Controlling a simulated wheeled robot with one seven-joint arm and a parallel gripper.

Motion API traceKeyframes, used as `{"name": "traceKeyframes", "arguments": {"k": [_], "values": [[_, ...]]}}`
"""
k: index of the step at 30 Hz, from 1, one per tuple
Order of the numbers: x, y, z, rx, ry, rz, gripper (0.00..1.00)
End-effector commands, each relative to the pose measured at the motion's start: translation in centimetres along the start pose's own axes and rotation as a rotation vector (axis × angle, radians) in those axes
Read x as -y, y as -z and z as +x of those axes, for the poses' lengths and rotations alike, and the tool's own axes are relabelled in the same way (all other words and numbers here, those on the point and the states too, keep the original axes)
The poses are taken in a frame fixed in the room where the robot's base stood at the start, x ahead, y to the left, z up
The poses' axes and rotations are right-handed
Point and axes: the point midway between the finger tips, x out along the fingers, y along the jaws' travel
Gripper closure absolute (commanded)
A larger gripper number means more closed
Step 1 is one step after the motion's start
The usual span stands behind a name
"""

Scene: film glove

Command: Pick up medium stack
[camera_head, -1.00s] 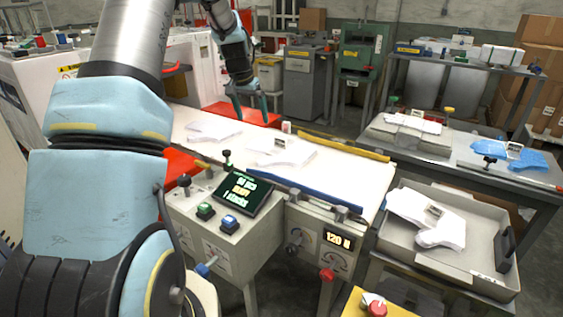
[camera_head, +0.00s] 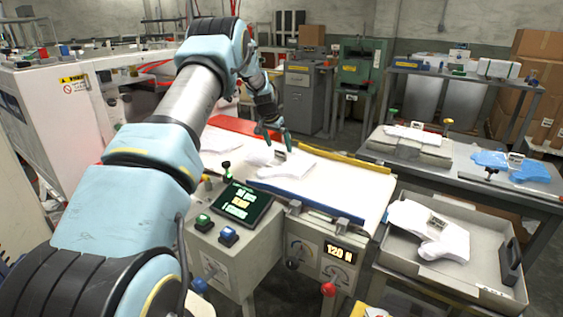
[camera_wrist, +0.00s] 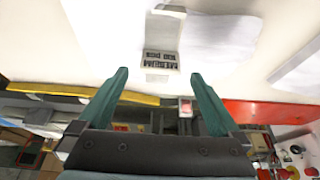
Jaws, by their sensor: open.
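A stack of white film gloves (camera_head: 292,169) with a small upright label tag (camera_head: 279,156) lies on the white conveyor belt. In the wrist view the tag (camera_wrist: 161,56) stands between and just beyond my fingertips, upside down, its print too small to read surely. My gripper (camera_head: 276,135) is open and empty over the belt, close to this stack; its two green fingers (camera_wrist: 160,80) point toward the tag. I cannot tell whether they touch the stack. Another white stack (camera_head: 217,140) lies farther left on the belt, partly hidden by my arm.
A grey tray (camera_head: 395,262) at the right holds white gloves with a tag (camera_head: 437,222). Blue gloves (camera_head: 530,171) lie on the right table. A yellow rail (camera_head: 345,162) and a blue rail (camera_head: 305,196) edge the belt. A control panel screen (camera_head: 240,203) stands in front.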

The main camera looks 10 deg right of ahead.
Motion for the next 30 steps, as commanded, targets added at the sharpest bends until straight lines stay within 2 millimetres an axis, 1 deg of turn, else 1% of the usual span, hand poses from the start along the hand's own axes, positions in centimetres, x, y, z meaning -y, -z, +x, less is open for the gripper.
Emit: {"name": "traceKeyframes", "arguments": {"k": [4,7,11,17,20,30], "values": [[-0.1,-0.2,2.1,0.004,-0.002,0.001,0.00],[-0.1,-0.1,3.2,0.003,-0.001,0.001,0.00],[0.0,-0.1,3.9,0.001,0.000,0.000,0.00],[0.0,-0.2,4.0,0.001,0.000,0.000,0.00],[0.0,-0.2,4.0,0.001,0.000,0.000,0.10],[0.0,-0.2,4.0,0.001,0.000,0.000,0.48]]}}
